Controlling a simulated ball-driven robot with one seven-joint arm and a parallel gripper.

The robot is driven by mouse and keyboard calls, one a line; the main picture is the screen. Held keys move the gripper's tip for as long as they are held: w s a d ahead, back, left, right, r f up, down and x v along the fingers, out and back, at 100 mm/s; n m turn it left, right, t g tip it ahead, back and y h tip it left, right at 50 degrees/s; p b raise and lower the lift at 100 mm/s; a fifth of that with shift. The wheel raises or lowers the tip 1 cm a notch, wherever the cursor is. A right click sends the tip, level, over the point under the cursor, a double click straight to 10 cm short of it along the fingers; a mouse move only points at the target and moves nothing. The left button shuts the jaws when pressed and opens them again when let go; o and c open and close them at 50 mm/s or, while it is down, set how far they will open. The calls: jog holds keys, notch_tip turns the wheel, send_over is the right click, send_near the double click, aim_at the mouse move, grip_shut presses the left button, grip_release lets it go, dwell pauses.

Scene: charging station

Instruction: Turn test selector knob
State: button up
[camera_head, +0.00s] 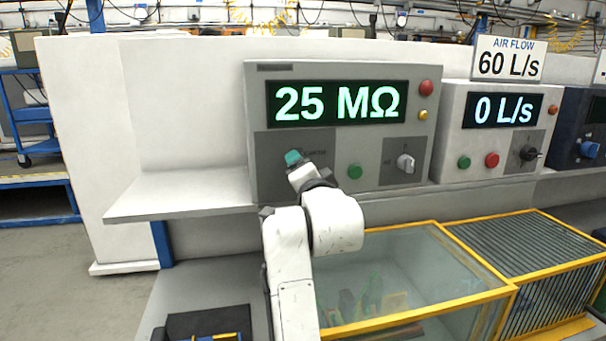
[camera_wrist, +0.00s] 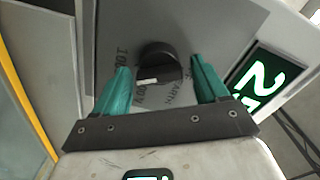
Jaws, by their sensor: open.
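The test selector knob (camera_wrist: 158,64) is black and round with a pale mark, on a dark grey panel with printed labels around it. In the wrist view it shows between the two teal fingertips of my gripper (camera_wrist: 160,66), with a gap on each side. The jaws are open and do not touch it. In the head view my gripper (camera_head: 293,158) is at the lower left panel of the grey tester (camera_head: 340,73), whose display reads 25 MΩ. There my gripper and wrist hide the knob. I cannot tell the fingertips' exact depth against it.
The tester also has a green button (camera_head: 355,172), a light grey knob (camera_head: 405,163) and a red lamp (camera_head: 426,87). An air-flow unit (camera_head: 500,115) reading 0 L/s stands right. A yellow-edged glass case (camera_head: 410,270) is below. A white shelf edge (camera_head: 180,195) runs under the tester.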

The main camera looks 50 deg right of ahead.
jog(key=b+v, duration=0.2)
jog(key=v, duration=0.8)
jog(key=shift+s+a, duration=0.3)
